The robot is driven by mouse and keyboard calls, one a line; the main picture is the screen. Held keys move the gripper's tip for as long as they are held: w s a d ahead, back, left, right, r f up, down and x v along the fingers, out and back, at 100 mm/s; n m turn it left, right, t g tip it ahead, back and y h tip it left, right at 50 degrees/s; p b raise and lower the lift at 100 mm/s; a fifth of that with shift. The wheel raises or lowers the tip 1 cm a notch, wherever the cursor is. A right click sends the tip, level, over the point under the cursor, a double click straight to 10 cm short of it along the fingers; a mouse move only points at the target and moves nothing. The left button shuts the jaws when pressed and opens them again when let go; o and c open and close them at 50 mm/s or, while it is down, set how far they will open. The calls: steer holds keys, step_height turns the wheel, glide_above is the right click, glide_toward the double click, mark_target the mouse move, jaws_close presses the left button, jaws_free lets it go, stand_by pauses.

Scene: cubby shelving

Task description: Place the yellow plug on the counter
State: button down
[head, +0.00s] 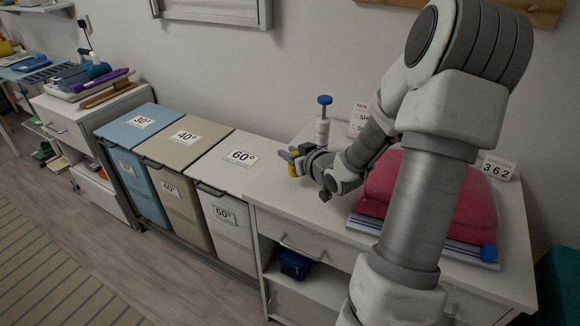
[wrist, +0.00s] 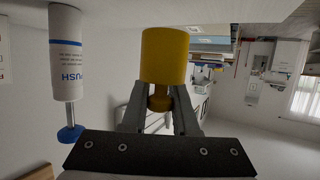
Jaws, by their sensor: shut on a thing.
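The yellow plug (head: 293,168) is in my gripper (head: 291,154), over the left end of the white counter (head: 275,205) in the head view. In the wrist view, the yellow plug (wrist: 165,55) shows as a wide cylinder with a narrower stem. The fingers of my gripper (wrist: 158,100) are shut on that stem. My gripper partly hides the plug in the head view. I cannot tell whether the plug's base touches the counter.
A white bottle with a blue top (head: 323,128) stands behind my gripper and also shows close by in the wrist view (wrist: 66,60). A red folded stack (head: 395,190) lies to the right. Lidded bins (head: 220,160) adjoin the counter on the left. The counter's front-left corner is clear.

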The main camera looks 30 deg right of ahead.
steer(key=shift+f+b, duration=0.45)
steer(key=shift+f, duration=1.3)
steer(key=shift+f, duration=0.2)
steer(key=c, duration=0.7)
jaws_free()
